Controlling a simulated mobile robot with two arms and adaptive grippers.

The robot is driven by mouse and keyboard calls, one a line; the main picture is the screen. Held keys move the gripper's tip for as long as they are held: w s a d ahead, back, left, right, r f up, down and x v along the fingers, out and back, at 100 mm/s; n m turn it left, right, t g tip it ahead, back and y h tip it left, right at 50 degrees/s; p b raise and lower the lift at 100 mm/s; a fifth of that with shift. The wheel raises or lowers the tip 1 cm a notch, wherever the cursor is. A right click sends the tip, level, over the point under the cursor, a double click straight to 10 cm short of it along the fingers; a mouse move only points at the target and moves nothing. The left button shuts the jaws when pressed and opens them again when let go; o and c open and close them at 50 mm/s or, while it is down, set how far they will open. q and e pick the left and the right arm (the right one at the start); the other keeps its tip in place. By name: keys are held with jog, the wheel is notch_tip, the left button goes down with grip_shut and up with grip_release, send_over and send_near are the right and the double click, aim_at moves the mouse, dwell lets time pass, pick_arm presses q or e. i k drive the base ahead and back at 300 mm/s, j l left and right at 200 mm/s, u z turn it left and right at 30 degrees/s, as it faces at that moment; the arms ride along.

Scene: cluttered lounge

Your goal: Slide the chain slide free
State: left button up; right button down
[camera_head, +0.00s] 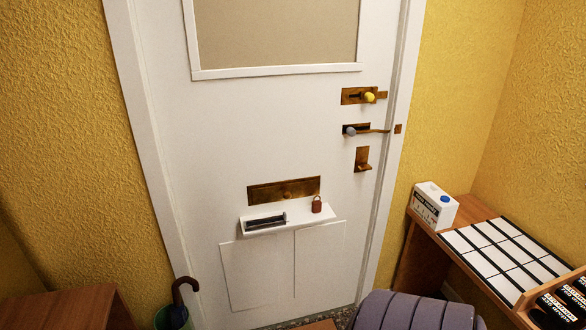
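The white door (225,130) fills the middle of the view and appears closed. The chain slide is on its right side: a dark slotted plate with a grey knob (350,131) at the left part of the slot. A brass-coloured link or chain (378,131) runs right from the plate towards a small bracket (397,129) on the door frame. Above it is a brass bolt with a yellow knob (369,97). Below it is a brass latch plate (362,158) with a small turn piece. Neither of my grippers is in view.
A small white shelf (292,222) on the door holds a reddish-brown padlock (317,205) and a dark bar. A wooden table (466,212) with a white carton (433,205) stands right. A ribbed purple seat (415,312) is low in front; an umbrella handle (183,284) is low left.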

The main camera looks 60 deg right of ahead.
aim_at(350, 130)
jog(key=z, duration=1.7)
